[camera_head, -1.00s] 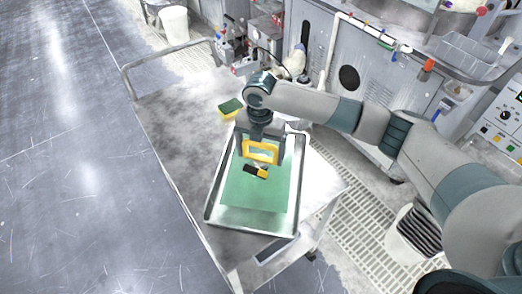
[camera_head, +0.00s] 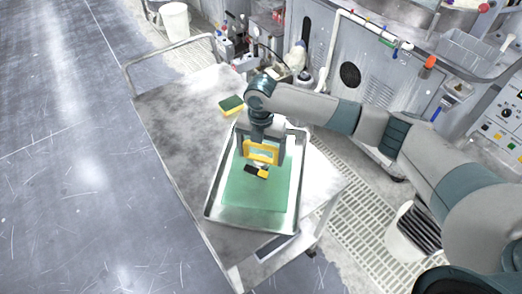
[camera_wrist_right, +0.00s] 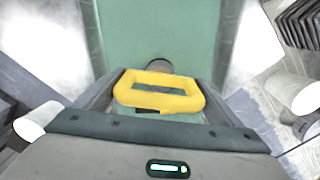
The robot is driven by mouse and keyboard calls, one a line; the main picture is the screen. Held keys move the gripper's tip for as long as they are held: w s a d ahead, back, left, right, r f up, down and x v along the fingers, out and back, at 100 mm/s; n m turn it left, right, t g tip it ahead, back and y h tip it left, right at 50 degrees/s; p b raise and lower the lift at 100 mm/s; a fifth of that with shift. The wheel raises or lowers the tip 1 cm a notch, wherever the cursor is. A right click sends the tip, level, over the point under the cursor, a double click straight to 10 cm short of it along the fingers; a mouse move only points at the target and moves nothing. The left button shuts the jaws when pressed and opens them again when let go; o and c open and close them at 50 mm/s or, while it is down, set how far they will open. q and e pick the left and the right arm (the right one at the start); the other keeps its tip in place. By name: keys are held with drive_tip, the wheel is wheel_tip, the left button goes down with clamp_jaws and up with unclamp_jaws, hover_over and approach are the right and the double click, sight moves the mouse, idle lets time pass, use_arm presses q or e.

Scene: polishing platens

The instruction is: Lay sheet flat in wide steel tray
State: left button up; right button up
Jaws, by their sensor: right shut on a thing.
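The wide steel tray (camera_head: 212,211) sits on the cart top, its rim showing on most sides. The green sheet (camera_head: 250,192) is inside the rim outline, lined up with the tray; I cannot tell whether it touches the floor all over. It fills the upper middle of the right wrist view (camera_wrist_right: 155,30). My right gripper (camera_head: 260,153) points down over the sheet, shut on a yellow loop handle (camera_wrist_right: 160,92). Below the handle in the head view is a small black and yellow part (camera_head: 256,171) over the sheet. My left gripper is not in view.
A yellow and green sponge (camera_head: 231,105) lies on the cart (camera_head: 170,125) behind the tray. Bottles and a grey machine with pipes stand at the back. A white bucket (camera_head: 404,240) with dark plates is on the floor at right. The cart's left part is clear.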

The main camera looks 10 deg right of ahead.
sight(261, 158)
drive_tip(key=shift+a+f+b, duration=0.1)
drive_tip(key=shift+f+b, duration=0.85)
drive_tip(key=shift+f, duration=1.35)
drive_tip(key=shift+f, duration=0.25)
drive_tip(key=o, duration=1.5)
drive_tip(key=shift+c, duration=0.2)
drive_tip(key=shift+s+f, duration=0.15)
drive_tip(key=shift+r+b, duration=0.35)
drive_tip(key=shift+r, duration=0.2)
wheel_tip(261, 158, up, 16)
drive_tip(key=b, duration=0.4)
drive_tip(key=shift+f, duration=0.2)
drive_tip(key=shift+r, duration=0.5)
